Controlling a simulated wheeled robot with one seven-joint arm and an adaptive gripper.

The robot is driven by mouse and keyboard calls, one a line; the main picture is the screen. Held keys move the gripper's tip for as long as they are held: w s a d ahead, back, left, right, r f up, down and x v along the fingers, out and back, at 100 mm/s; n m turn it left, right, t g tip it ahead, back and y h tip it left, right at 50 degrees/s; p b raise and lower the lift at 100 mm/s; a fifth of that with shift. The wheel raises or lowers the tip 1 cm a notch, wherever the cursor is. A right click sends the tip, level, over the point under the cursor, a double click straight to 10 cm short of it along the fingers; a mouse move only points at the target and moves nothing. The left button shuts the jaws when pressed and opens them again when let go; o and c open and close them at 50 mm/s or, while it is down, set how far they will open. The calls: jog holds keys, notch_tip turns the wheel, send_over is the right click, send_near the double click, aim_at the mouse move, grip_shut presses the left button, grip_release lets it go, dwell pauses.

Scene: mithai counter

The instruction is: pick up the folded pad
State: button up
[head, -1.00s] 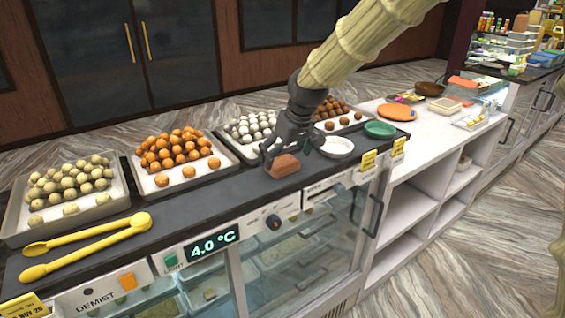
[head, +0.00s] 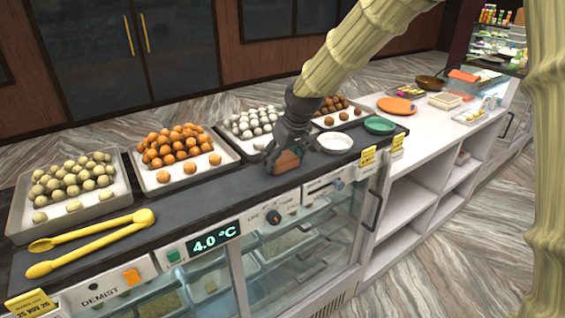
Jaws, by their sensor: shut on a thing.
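The folded pad (head: 287,163) is a small reddish-brown block at the front edge of the dark counter top, in the middle of the head view. My gripper (head: 284,155) reaches down from above and is shut on the pad, with dark fingers covering parts of its sides. The pad looks tilted in the fingers. I cannot tell whether its underside is clear of the counter.
A white bowl (head: 335,143) stands close to the right of my gripper, with a green bowl (head: 380,125) beyond it. Trays of round sweets, including orange ones (head: 178,150), line the back. Yellow tongs (head: 90,243) lie at left. The counter between tongs and gripper is clear.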

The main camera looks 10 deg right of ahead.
aim_at(282, 158)
jog(key=shift+r, duration=0.15)
jog(key=shift+r+b, duration=0.25)
jog(key=shift+b, duration=0.2)
jog(key=r+b, duration=0.2)
jog(key=shift+s+a+r, duration=0.15)
jog(key=shift+s+r, duration=0.05)
jog(key=shift+r, duration=0.1)
jog(key=s+a+b, duration=0.2)
jog(key=s+a, duration=0.2)
jog(key=s, duration=0.2)
jog(key=s+a+r+b, duration=0.1)
jog(key=s+a+b, duration=0.1)
jog(key=s, duration=0.5)
jog(key=shift+s+a+r, duration=0.2)
jog(key=shift+a+r, duration=0.1)
jog(key=shift+a, duration=0.6)
